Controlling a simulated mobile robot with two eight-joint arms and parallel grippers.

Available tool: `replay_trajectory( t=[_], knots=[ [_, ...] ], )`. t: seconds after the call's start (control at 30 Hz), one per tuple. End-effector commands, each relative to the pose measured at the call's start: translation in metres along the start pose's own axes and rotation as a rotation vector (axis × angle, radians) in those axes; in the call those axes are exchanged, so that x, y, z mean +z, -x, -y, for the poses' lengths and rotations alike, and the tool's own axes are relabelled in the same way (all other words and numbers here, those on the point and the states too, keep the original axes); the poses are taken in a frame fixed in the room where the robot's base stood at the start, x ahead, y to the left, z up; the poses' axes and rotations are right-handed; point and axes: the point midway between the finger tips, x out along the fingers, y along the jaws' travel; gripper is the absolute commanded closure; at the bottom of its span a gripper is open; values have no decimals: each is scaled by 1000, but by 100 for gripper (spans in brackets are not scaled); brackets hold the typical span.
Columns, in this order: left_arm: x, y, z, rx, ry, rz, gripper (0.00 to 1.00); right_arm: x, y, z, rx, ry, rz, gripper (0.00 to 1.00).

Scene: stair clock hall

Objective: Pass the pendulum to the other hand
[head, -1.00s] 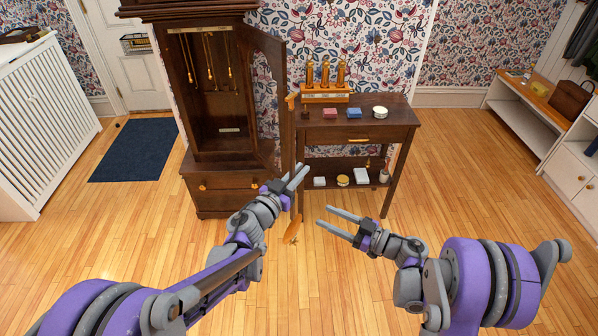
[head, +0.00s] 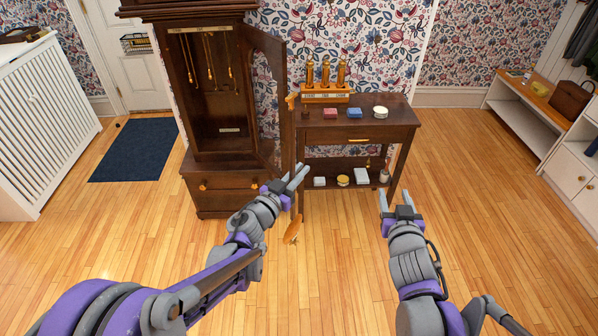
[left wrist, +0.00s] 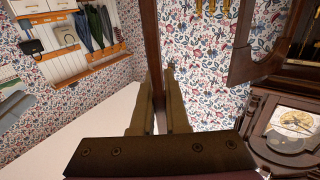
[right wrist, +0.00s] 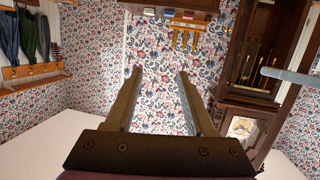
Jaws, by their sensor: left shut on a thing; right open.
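The pendulum has a golden bob (head: 292,229) that hangs just below and in front of my left gripper (head: 301,172). In the left wrist view, a dark wooden rod (left wrist: 152,45) runs between the two fingers, and my left gripper is shut on it. In the head view the rod is hard to tell from the dark furniture behind. My right gripper (head: 395,195) is open and empty, to the right of the pendulum and apart from it, with its fingers pointing away from me. Its spread fingers show in the right wrist view (right wrist: 160,75) with nothing between them.
A tall clock case (head: 217,100) stands behind with its door (head: 265,62) open. Beside it, a dark side table (head: 390,132) carries a stand of brass cylinders (head: 325,91) and small boxes. A white bench (head: 530,125) is at the right. The floor between my arms is clear.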

Motion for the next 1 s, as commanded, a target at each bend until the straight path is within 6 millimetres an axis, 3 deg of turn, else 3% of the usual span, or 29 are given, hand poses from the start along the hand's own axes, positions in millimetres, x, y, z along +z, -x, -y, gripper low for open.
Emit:
replay_trajectory(
  t=[0.03, 0.2, 0.4, 0.5, 0.7, 1.0],
  knots=[
    [0, 0, 0, 0, 1, -1, 100, 19, 20, -2, 23, -1, 99, 45],
    [0, 0, 0, 0, 1, -1, 100, 84, 79, 4, 23, 13, 414, 45],
    [0, 0, 0, 0, 1, -1, 100, 138, 142, 23, -67, 41, 684, 45],
    [0, 0, 0, 0, 1, -1, 100, 154, 165, 31, -111, 53, 769, 45],
    [0, 0, 0, 0, 1, -1, 100, 168, 187, 39, -159, 64, 845, 45],
    [0, 0, 0, 0, 1, -1, 100, 169, 188, 39, -163, 66, 851, 45]
  ],
)
